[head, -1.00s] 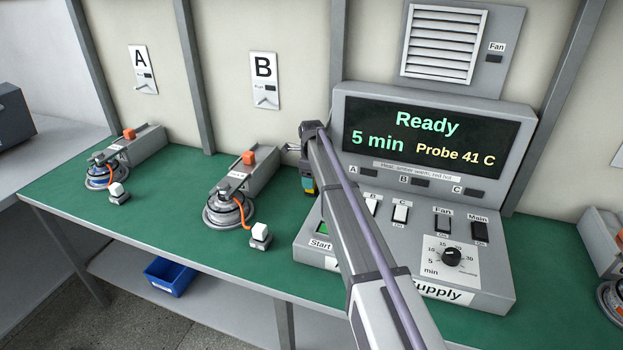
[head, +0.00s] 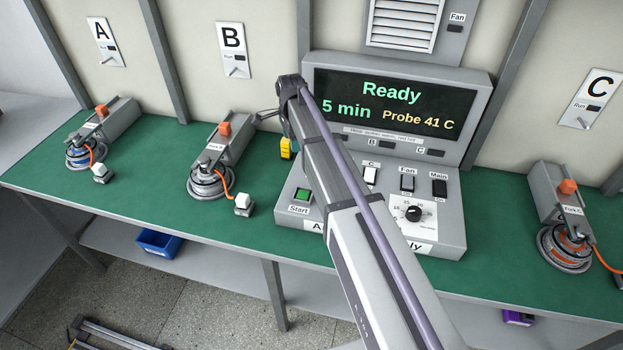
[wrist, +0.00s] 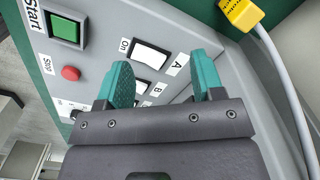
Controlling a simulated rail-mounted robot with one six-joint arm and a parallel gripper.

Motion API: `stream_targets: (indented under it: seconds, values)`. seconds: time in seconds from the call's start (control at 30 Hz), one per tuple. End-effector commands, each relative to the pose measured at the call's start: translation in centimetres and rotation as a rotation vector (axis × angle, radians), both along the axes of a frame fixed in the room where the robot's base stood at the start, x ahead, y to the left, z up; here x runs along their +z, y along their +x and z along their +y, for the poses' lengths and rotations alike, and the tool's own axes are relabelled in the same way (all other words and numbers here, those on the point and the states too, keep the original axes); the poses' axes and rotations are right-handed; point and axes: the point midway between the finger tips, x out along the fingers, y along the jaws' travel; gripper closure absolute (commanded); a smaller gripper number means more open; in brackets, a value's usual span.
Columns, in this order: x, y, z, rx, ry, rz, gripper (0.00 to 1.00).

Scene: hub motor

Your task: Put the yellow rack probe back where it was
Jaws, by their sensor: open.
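The yellow rack probe (head: 286,148) shows as a small yellow block just left of my arm, near the supply console's left rear corner. In the wrist view the yellow probe (wrist: 241,12) is at the top right, with a pale grey cable running down from it. In the head view my arm hides the fingers.
The supply console (head: 440,225) has a Start button (wrist: 65,28), a red Stop button (wrist: 71,73) and rocker switches close to my fingers. Motor stations B (head: 210,182) and A stand left on the green bench, and station C (head: 565,245) right.

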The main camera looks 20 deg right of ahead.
Motion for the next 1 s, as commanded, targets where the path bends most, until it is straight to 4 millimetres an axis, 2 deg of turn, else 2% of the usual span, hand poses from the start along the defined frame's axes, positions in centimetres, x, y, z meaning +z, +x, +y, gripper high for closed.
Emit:
stream_targets:
  seconds: [0.03, 0.07, 0.1, 0.2, 0.3, 0.37, 0.43, 1.0]
  values:
    - [0.0, -7.2, 0.0, 0.212, 0.001, 0.0, 0.39]
    - [0.0, -10.3, 0.0, 0.365, 0.001, 0.0, 0.39]
    - [0.0, -14.2, 0.0, 0.566, 0.001, 0.0, 0.39]
    - [0.0, -22.3, 0.0, 1.006, 0.002, 0.0, 0.39]
    - [0.1, -27.2, 0.0, 1.304, 0.002, 0.0, 0.39]
    - [0.1, -28.6, 0.0, 1.406, 0.003, 0.0, 0.39]
    - [0.1, -29.1, 0.0, 1.46, 0.003, 0.001, 0.39]
    - [0.1, -28.7, 0.0, 1.466, 0.003, 0.001, 0.39]
